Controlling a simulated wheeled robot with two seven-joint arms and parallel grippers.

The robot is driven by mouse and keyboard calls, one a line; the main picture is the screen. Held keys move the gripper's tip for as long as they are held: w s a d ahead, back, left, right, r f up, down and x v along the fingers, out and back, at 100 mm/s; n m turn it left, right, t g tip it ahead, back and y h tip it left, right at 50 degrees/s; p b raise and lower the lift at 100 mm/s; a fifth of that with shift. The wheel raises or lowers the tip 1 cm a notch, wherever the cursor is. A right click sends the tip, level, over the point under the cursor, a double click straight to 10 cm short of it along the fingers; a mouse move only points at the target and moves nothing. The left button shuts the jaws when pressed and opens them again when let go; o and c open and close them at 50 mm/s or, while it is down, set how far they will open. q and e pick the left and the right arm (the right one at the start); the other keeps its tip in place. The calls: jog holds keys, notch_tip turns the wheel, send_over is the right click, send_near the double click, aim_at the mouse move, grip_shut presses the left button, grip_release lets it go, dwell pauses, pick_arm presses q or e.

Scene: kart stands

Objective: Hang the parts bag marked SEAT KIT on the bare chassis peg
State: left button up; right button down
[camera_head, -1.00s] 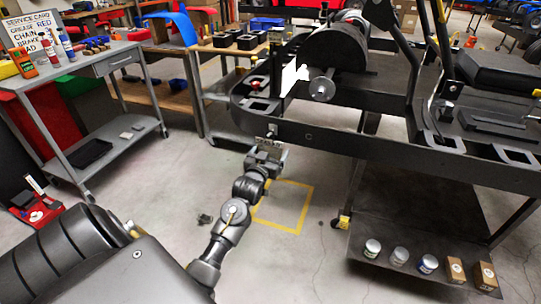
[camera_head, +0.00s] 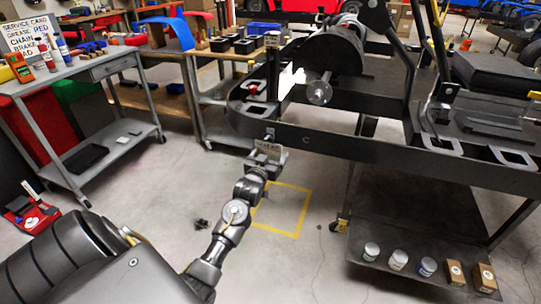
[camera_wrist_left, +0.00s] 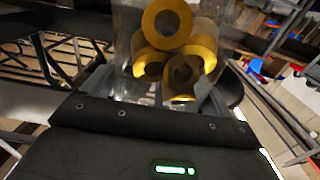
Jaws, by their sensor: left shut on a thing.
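My left gripper (camera_head: 268,158) is shut on the parts bag (camera_head: 267,146), just outside the near side of the black kart chassis (camera_head: 350,145). The bag shows as a small pale label above the jaws; its lettering is too small to read surely. In the left wrist view the bag is clear, with several yellow ring-shaped parts (camera_wrist_left: 168,25) inside. A small stud, seemingly the peg (camera_head: 270,132), sticks out of the chassis side just above the bag. I cannot tell whether bag and peg touch. My right gripper is out of view.
A grey cart (camera_head: 85,72) with bottles and a sign stands at the left. A bench with black bins (camera_head: 222,45) is behind the chassis. The lower shelf (camera_head: 400,235) holds jars and boxes. Floor inside the yellow outline (camera_head: 283,210) is clear.

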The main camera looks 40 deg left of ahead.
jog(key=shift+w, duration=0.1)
pick_arm(q)
jog(key=o, duration=0.9)
jog(key=shift+c, duration=0.2)
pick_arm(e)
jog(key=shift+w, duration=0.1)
pick_arm(q)
jog(key=v, duration=1.1)
jog(key=shift+p, duration=0.3)
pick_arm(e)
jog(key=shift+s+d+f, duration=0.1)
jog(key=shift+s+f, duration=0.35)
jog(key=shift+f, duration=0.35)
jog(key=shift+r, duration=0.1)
